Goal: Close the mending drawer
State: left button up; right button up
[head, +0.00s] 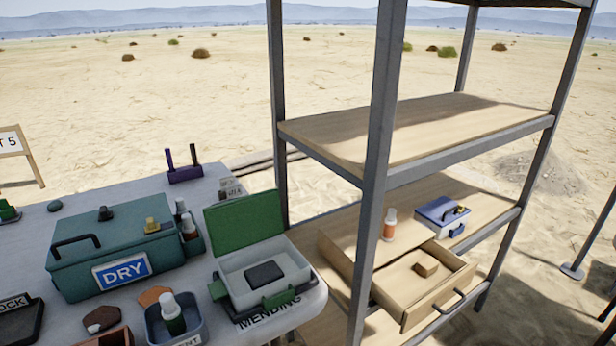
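A wooden drawer (460,298) with a dark bar handle (448,301) stands on the lower shelf of the rack, at the right. It is open at the top, and a small brown block (427,265) lies inside. I see no readable label on it. The word MENDING shows at the table's edge, in front of a pale box (240,282) with a raised green lid (246,222). That box is open and holds a dark block (264,274). A rack post hides part of the wooden drawer's left side. Neither of my grippers is in view.
The metal rack post (378,150) stands in front of the shelves. A bottle (389,225) and a blue-lidded box (441,217) stand behind the drawer. The upper shelf (420,130) is bare. A teal DRY box (115,250) and a bottle cup (176,328) crowd the table.

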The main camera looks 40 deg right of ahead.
aim_at(409, 298)
jog(key=z, duration=2.3)
